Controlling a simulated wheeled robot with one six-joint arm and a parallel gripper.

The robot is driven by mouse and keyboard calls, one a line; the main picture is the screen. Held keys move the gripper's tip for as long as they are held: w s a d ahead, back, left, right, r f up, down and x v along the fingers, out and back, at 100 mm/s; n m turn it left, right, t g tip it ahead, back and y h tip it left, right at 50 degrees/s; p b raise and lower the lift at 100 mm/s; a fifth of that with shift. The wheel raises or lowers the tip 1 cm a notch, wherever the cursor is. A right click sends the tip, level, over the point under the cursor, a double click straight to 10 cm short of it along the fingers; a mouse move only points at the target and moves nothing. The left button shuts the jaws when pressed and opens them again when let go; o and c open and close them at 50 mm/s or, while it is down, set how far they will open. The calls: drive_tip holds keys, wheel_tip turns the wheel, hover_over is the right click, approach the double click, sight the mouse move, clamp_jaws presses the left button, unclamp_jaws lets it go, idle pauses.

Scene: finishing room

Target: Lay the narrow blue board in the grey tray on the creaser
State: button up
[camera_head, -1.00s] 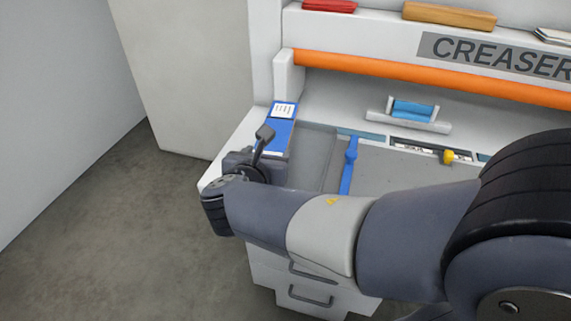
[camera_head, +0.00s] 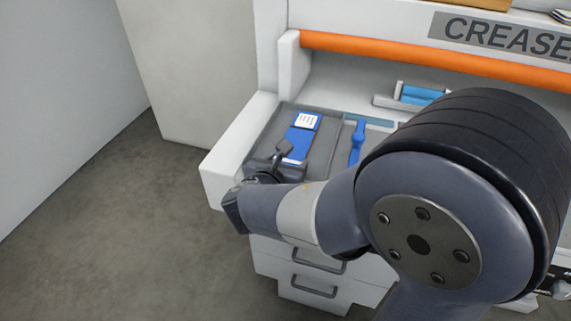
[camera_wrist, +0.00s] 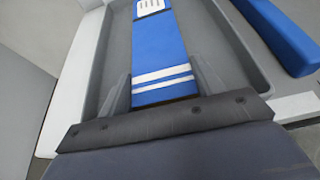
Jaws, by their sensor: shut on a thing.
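The narrow blue board (camera_head: 301,135) has a white label at its far end and white stripes near my gripper. In the wrist view the board (camera_wrist: 158,50) runs away from between my two fingers. My gripper (camera_head: 284,158) is shut on its near end; it also shows in the wrist view (camera_wrist: 165,92). The grey tray (camera_head: 328,150) is on the left of the creaser, and the board is over its inside. In the wrist view the tray's wall (camera_wrist: 235,45) runs along the board's right side. I cannot tell whether the board touches the tray floor.
A blue handle-like bar (camera_head: 357,143) stands just right of the tray. An orange bar (camera_head: 400,55) crosses the creaser behind, with a light-blue roller piece (camera_head: 420,94) below it. Drawers (camera_head: 318,262) are under the tray side. My arm hides the creaser's right part.

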drive_tip(key=shift+s+f+b, duration=0.2)
drive_tip(key=shift+f+b, duration=0.35)
drive_tip(key=shift+f, duration=0.15)
drive_tip(key=o, duration=1.1)
drive_tip(key=shift+f, duration=0.15)
drive_tip(key=shift+r+p, duration=0.4)
drive_tip(key=shift+r, duration=0.05)
drive_tip(key=shift+a+r, duration=0.1)
drive_tip(key=shift+r, duration=0.25)
drive_tip(key=p+v, duration=0.1)
drive_tip(key=v, duration=1)
drive_tip(key=shift+s+r+p, duration=0.25)
drive_tip(key=shift+r+p, duration=0.1)
drive_tip(key=shift+p, duration=0.05)
